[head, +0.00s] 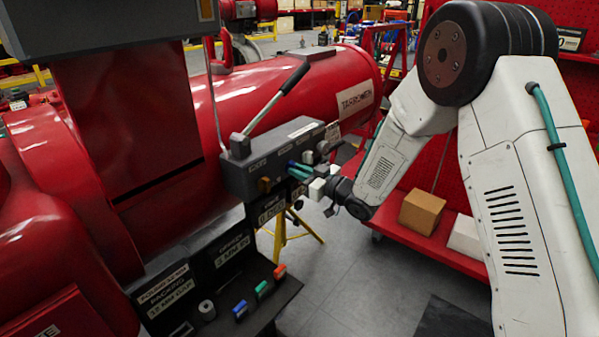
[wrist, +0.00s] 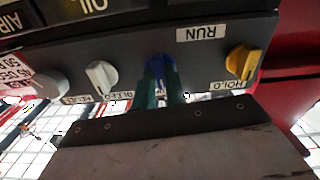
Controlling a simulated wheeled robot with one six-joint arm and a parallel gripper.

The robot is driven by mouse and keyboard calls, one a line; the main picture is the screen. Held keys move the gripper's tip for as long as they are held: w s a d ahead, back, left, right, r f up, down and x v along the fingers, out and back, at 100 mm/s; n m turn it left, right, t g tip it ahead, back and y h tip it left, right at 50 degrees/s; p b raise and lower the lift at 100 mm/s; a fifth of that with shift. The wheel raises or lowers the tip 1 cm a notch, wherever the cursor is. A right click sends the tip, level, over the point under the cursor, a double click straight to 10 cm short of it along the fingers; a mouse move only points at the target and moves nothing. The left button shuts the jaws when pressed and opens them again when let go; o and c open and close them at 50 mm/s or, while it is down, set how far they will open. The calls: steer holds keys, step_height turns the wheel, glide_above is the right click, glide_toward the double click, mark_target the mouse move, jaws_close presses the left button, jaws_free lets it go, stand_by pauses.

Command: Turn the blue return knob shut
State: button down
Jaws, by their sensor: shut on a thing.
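The blue return knob (wrist: 160,66) is on the dark front face of the control box (head: 235,178). In the wrist view it sits between a white knob and a yellow knob. My gripper (wrist: 161,88) has its green fingers on either side of the blue knob, shut on it. The fingers hide its lower part and whatever label is under it. Its handle looks roughly upright in the wrist view, but its exact angle is hard to tell. In the head view my gripper (head: 299,171) reaches the box from the right, and I cannot make out the knob clearly there.
A yellow knob (wrist: 242,62), a white knob (wrist: 102,76) and a grey knob (wrist: 50,83) share the panel, close beside my fingers. A black-handled lever (head: 277,97) rises above the box. A shelf below holds small coloured blocks. Open floor lies below the arm.

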steer(key=shift+m, duration=0.4)
steer(key=shift+f, duration=0.1)
steer(key=c, duration=1.4)
jaws_free()
steer(key=shift+c, duration=0.2)
steer(key=shift+d, duration=0.1)
steer(key=v, duration=0.7)
steer(key=shift+s+d, duration=0.25)
